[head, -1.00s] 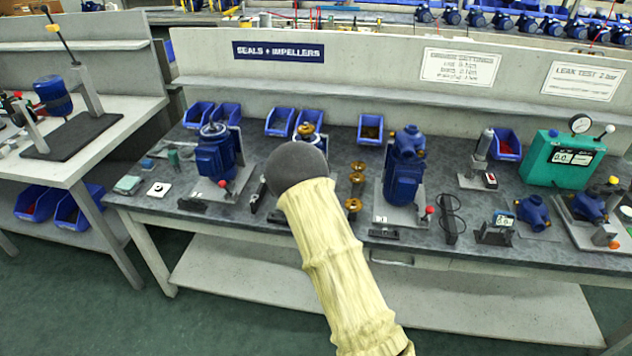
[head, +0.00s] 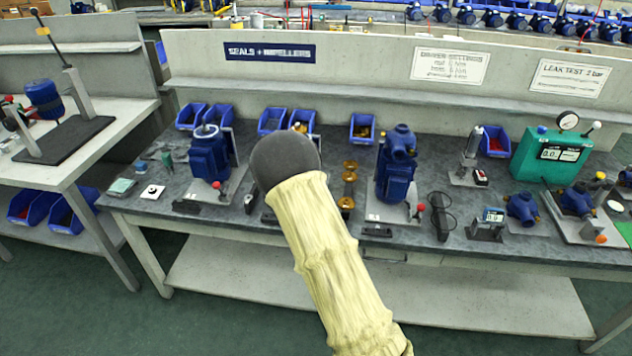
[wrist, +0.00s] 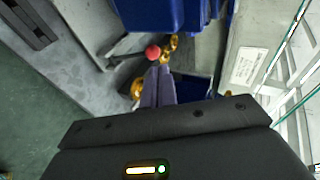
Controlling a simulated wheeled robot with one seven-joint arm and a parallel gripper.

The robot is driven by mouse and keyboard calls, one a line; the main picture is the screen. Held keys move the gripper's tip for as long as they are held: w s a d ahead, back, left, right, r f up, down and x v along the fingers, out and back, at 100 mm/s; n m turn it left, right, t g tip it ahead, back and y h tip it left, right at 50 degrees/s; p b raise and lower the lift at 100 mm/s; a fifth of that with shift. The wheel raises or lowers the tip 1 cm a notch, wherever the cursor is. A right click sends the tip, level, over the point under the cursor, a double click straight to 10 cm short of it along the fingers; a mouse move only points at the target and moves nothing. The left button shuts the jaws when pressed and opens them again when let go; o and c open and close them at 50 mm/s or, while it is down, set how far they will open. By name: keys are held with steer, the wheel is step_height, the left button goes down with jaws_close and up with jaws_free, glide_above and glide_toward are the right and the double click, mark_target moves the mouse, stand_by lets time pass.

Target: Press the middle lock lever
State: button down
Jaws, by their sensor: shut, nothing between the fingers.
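In the wrist view a lever with a red ball knob (wrist: 153,52) stands beside a blue pump body (wrist: 150,12). My gripper (wrist: 158,70) has its fingers together, with nothing between them, and their tips show just below the knob in the picture. I cannot tell whether they touch it. In the head view my forearm covers the middle station and my gripper is hidden. Red-knobbed levers show at the left pump (head: 208,155) and the right pump (head: 396,175): the left knob (head: 217,185) and the right knob (head: 420,208).
Brass parts (head: 348,185) stand right of my forearm, and brass pieces (wrist: 137,88) show near my fingers. Blue bins (head: 362,128) line the back of the bench. A teal tester (head: 550,155) stands at the right. A bench wall (head: 370,75) rises behind.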

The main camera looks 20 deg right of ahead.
steer(key=v, duration=0.8)
steer(key=shift+r, duration=0.25)
steer(key=shift+w+r, duration=0.1)
steer(key=s+a+r+n+g+y+p, duration=0.1)
steer(key=s+a+r+n+y+p, duration=0.1)
steer(key=s+r+n+y+p, duration=0.65)
steer(key=s+d+r+n+g+p, duration=0.1)
steer(key=s+r+n+g, duration=0.1)
steer(key=s+n, duration=0.6)
steer(key=s+d+r+n+g+h, duration=0.1)
steer(key=s+n+g, duration=0.3)
steer(key=s, duration=1.1)
steer(key=d+r+n, duration=0.1)
steer(key=n, duration=0.2)
steer(key=shift+s+n+p, duration=0.25)
steer(key=shift+n+p, duration=0.1)
steer(key=shift+p, duration=0.05)
